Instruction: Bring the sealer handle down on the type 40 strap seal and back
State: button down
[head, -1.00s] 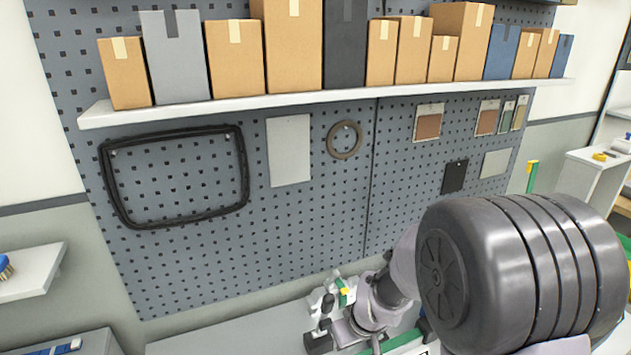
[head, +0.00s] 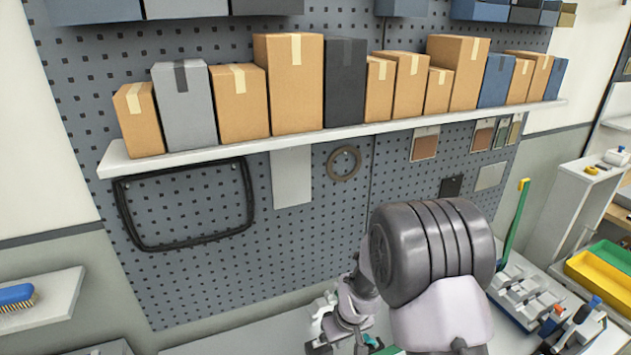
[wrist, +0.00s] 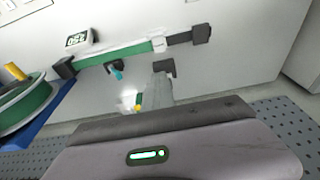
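My gripper's grey body (wrist: 180,150), with a small lit panel, fills the bottom of the wrist view. Its fingers cannot be made out, so I cannot tell whether it is open or shut. Beyond it a green bar (wrist: 115,53) with dark end blocks lies across a pale surface. A small display (wrist: 78,40) with digits stands beside the bar; the digits are hard to read. A grey upright part with a yellow-green patch (wrist: 139,101) is just past the gripper body. I cannot clearly identify the sealer handle or the type 40 seal.
A green reel (wrist: 28,108) on a blue base stands left in the wrist view. A shelf (head: 330,137) of boxes crosses the pegboard. At right, a tall green post (head: 517,220) rises beside bench fixtures (head: 525,295) and a yellow bin (head: 600,275).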

jog(key=w+a+r+g+p, duration=0.1)
jog(key=w+a+r+p, duration=0.1)
jog(key=w, duration=0.3)
jog(key=w+a+r+g+h+p, duration=0.1)
jog(key=w+a+r+p, duration=0.1)
jog(key=w+p, duration=0.2)
jog(key=shift+w+a+r, duration=0.2)
jog(key=shift+w, duration=0.55)
jog(key=c, duration=1.9)
grip_release()
jog(key=shift+o, duration=0.4)
jog(key=shift+w+r, duration=0.2)
jog(key=shift+r, duration=0.35)
jog(key=o, duration=0.6)
notch_tip(320, 180, up, 3)
jog(key=shift+a+f+p, duration=0.1)
jog(key=shift+f+p, duration=0.05)
jog(key=shift+p, duration=0.75)
notch_tip(320, 180, up, 3)
jog(key=shift+s+f+p, duration=0.1)
jog(key=shift+s+p, duration=0.05)
jog(key=shift+p, duration=0.5)
